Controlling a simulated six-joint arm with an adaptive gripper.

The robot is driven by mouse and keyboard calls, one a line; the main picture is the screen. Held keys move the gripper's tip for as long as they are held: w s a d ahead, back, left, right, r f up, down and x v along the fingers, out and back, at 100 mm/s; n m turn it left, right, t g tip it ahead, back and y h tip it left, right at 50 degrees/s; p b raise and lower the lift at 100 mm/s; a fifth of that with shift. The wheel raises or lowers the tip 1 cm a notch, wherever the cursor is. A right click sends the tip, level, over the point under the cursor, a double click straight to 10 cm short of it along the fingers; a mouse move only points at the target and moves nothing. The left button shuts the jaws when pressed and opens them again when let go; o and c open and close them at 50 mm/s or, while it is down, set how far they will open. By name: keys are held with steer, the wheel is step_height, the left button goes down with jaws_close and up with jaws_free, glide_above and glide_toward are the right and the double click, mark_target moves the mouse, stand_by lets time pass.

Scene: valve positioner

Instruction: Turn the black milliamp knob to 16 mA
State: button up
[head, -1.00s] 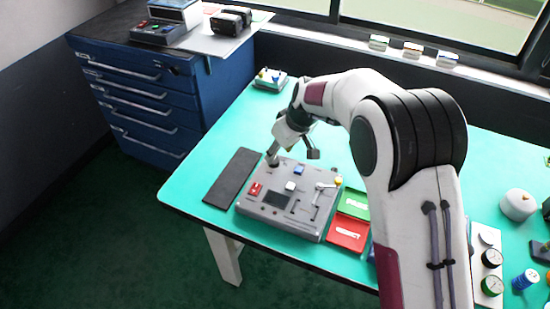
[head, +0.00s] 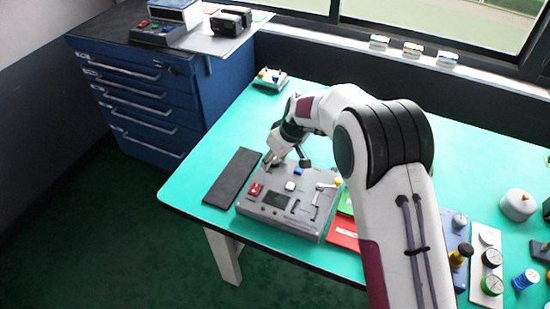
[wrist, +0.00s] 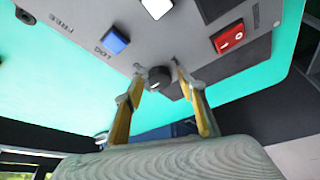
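The black milliamp knob (wrist: 158,78) shows in the wrist view on the grey panel of the positioner box, between my two fingertips. My gripper (wrist: 160,72) is open, one finger on each side of the knob. A small gap shows on the right; on the left the fingertip is very close, and I cannot tell if it touches. In the head view my gripper (head: 268,162) is at the back left corner of the box (head: 262,218), and the knob is hidden there. The knob's pointer and scale cannot be read.
A dark mat (head: 232,178) lies left of the box. A red tray (head: 343,233) lies right of it. My arm covers the table's middle.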

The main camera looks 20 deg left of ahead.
steer(key=c, duration=0.9)
steer(key=shift+m+t+h, duration=0.3)
steer(key=shift+m+t, duration=0.1)
steer(key=shift+m, duration=0.8)
steer(key=shift+a+m+t+h, duration=0.1)
steer(key=shift+m+t+h, duration=0.25)
steer(key=shift+m, duration=1.45)
steer(key=shift+r, duration=0.1)
steer(key=o, duration=1.1)
steer(key=shift+s, duration=0.1)
steer(key=shift+r, duration=0.1)
